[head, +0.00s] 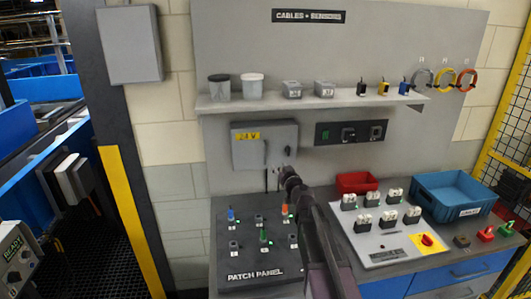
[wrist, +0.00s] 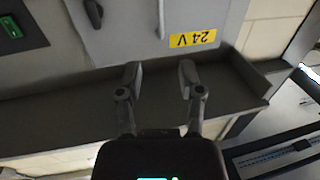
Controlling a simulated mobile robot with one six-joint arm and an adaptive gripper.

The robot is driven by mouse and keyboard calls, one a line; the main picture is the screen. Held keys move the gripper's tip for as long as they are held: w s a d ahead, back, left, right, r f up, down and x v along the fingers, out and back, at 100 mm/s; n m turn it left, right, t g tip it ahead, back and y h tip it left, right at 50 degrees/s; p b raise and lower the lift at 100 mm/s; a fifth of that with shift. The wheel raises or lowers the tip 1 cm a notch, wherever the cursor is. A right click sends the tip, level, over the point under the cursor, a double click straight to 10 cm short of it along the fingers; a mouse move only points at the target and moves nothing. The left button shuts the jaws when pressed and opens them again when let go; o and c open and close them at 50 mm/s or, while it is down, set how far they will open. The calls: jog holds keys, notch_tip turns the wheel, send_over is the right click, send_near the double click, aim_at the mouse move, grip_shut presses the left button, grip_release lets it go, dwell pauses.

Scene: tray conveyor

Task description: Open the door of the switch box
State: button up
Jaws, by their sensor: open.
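The switch box (head: 240,156) is a grey wall box with a yellow 24 V label (head: 247,136), below the shelf. Its door looks closed. A slim upright bar and a dark latch show on its front. In the wrist view the box face (wrist: 125,35) is upside down at the top, with the label (wrist: 192,38), the bar (wrist: 160,18) and the dark latch (wrist: 93,12). In the head view my arm hides part of the area below the box.
A shelf (head: 310,103) with cups and small parts runs above the box. A dark switch plate (head: 350,133) is to its right. The patch panel (head: 255,275) with several plugs lies below. A red bin (head: 356,181) and a blue bin (head: 455,192) stand right of my arm.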

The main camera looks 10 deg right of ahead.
aim_at(266, 162)
jog(key=w+a, duration=0.1)
jog(key=w, duration=0.8)
jog(key=w+a, duration=0.1)
jog(key=w, duration=0.3)
jog(key=shift+w+a, duration=0.2)
jog(key=shift+a, duration=0.15)
